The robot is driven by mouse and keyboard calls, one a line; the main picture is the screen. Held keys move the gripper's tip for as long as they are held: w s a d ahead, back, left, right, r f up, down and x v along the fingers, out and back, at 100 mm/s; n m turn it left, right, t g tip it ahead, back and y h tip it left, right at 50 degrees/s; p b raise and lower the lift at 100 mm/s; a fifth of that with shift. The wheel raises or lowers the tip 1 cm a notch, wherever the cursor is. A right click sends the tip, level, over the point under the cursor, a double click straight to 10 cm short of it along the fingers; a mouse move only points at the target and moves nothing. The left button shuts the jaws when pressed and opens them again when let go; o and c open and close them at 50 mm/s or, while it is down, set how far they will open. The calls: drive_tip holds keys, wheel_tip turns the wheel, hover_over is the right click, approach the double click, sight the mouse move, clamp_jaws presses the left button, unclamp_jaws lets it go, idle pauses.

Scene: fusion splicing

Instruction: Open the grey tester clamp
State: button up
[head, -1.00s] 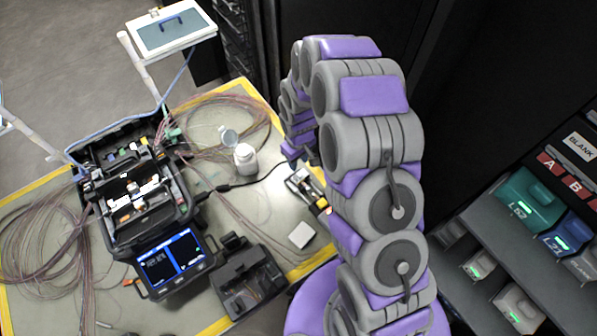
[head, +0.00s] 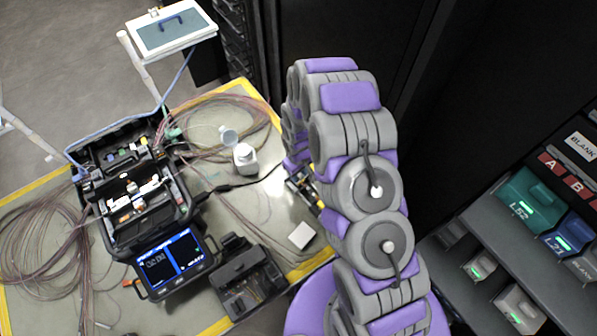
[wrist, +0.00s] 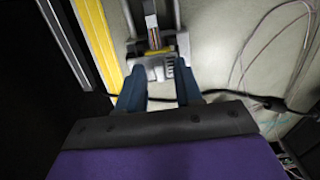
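The tester (wrist: 154,48) with its grey clamp lies on the table and shows at the top middle of the wrist view, beside the yellow edge stripe. Its grey and metal parts sit just past and between my fingertips. In the head view the tester (head: 300,186) is partly covered by my arm. My gripper (wrist: 157,76) has its two dark blue fingers apart, with a gap between them. I see no firm hold on the tester. Whether the fingertips touch it, and the exact state of the clamp, I cannot tell. In the head view my fingers are hidden behind the arm.
A black splicer case (head: 135,200) with a lit screen stands left on the table. A white bottle (head: 245,158), a small white block (head: 302,236) and a black holder (head: 248,280) are nearby. A dark cable (wrist: 275,103) runs beside the tester. A dark cabinet stands behind.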

clamp_jaws()
drive_tip(key=shift+w+r+g+y+b, duration=0.1)
drive_tip(key=shift+g+y+b, duration=0.2)
drive_tip(key=shift+y+b, duration=0.1)
drive_tip(key=shift+w+d+g+y+b, duration=0.2)
drive_tip(key=shift+g+y+b, duration=0.15)
drive_tip(key=shift+b, duration=0.35)
drive_tip(key=y+b, duration=0.1)
drive_tip(key=b, duration=0.1)
drive_tip(key=g+b, duration=0.1)
drive_tip(key=b, duration=0.2)
drive_tip(key=shift+w+d+r+y, duration=0.1)
drive_tip(key=shift+w+d+y, duration=0.1)
drive_tip(key=shift+d+y, duration=0.15)
drive_tip(key=g+y+b, duration=0.1)
drive_tip(key=b, duration=0.2)
drive_tip(key=shift+w+d+r, duration=0.15)
drive_tip(key=shift+d, duration=0.05)
drive_tip(key=shift+w+d+r+g+y+b, duration=0.15)
drive_tip(key=shift+g+y+b, duration=0.2)
drive_tip(key=shift+b, duration=0.25)
drive_tip(key=shift+r, duration=0.1)
